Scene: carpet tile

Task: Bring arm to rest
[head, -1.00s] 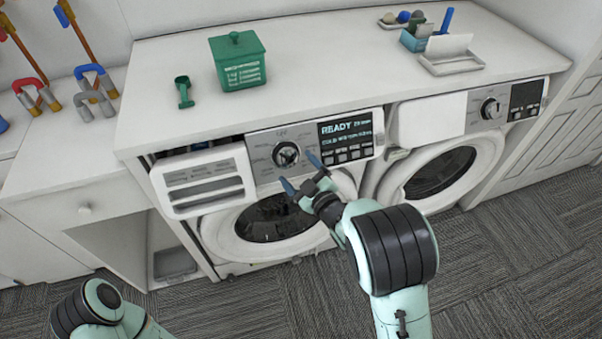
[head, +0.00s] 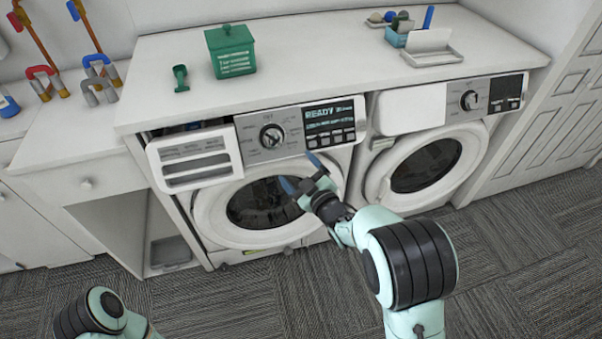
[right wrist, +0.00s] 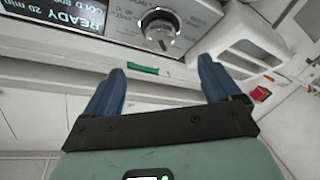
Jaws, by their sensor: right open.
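My right gripper (head: 302,173) is open and empty in front of the left washing machine (head: 225,212), below its control panel. Its two blue fingers also show spread apart in the right wrist view (right wrist: 160,85), with nothing between them. The panel's dial (head: 271,135) and lit display (head: 332,116), reading READY, are just above the gripper; the dial also shows in the right wrist view (right wrist: 159,30). The detergent drawer (head: 193,158) is pulled out at the panel's left. Part of my left arm shows at the lower left, but its gripper is out of view.
A green box (head: 230,52) and green scoop (head: 180,78) stand on the white counter (head: 290,65). A second machine (head: 425,165) stands at the right. A blue holder (head: 396,38) and tray (head: 433,58) are at the back right. The carpet floor (head: 520,240) is clear.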

